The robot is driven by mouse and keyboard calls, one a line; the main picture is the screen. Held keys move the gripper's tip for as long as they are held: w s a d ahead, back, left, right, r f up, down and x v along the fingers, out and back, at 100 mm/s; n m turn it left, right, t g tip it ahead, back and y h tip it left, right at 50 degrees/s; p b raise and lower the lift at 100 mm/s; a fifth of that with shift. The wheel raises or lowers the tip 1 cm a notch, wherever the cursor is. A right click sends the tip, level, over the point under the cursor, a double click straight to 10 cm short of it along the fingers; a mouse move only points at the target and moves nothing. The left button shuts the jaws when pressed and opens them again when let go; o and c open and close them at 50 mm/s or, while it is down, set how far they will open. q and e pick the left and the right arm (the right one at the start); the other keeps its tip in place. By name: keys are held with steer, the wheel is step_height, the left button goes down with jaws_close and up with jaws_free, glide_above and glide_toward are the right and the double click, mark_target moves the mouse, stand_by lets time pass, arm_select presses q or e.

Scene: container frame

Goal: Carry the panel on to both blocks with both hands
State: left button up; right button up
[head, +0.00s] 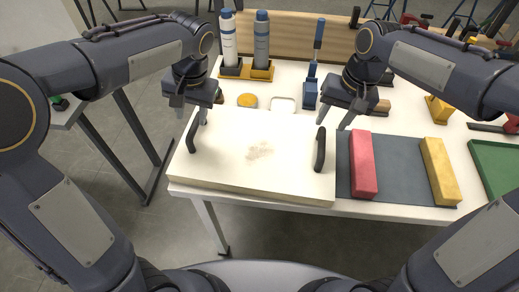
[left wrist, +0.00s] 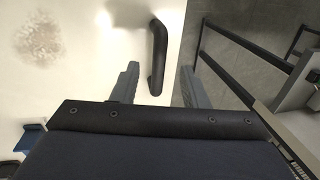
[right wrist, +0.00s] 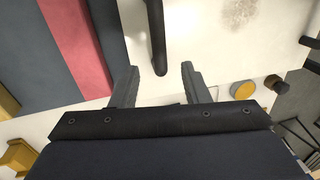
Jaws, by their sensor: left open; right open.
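The cream panel (head: 230,165) with a brown smudge lies flat at the left of the table, a black handle at each side. The left handle (head: 192,132) and right handle (head: 320,149) stand upright. My left gripper (head: 190,112) is open above the far end of the left handle, which shows between its fingers in the left wrist view (left wrist: 157,60). My right gripper (head: 350,118) is open, a little beyond and right of the right handle, which shows ahead of its fingers in the right wrist view (right wrist: 157,40). The red block (head: 362,165) and yellow block (head: 438,172) lie on a dark mat.
The dark grey mat (head: 400,170) is just right of the panel, with bare space between the blocks. A green tray (head: 497,165) is at the far right. Bottles (head: 261,40), a blue-handled tool (head: 317,45) and a yellow round item (head: 247,100) stand behind the panel.

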mark_target(192, 130)
stand_by(0.3)
arm_select(q)
steer(key=shift+a+f, duration=0.25)
steer(key=shift+f, duration=1)
steer(key=shift+a+f, duration=0.2)
steer(key=shift+f, duration=1.1)
steer(key=shift+a+f, duration=0.25)
steer(key=shift+f, duration=1)
arm_select(e)
steer(key=shift+a+f, duration=0.25)
steer(key=shift+f, duration=1)
steer(key=shift+a+f, duration=0.2)
steer(key=shift+f, duration=1.1)
steer(key=shift+a+f, duration=0.25)
steer(key=shift+f, duration=1)
arm_select(q)
steer(key=shift+c, duration=0.2)
arm_select(e)
steer(key=shift+c, duration=0.3)
arm_select(q)
jaws_close()
arm_select(e)
jaws_close()
arm_select(q)
steer(key=shift+w+r, duration=0.1)
arm_select(e)
steer(key=shift+w+r, duration=0.1)
steer(key=shift+r, duration=0.05)
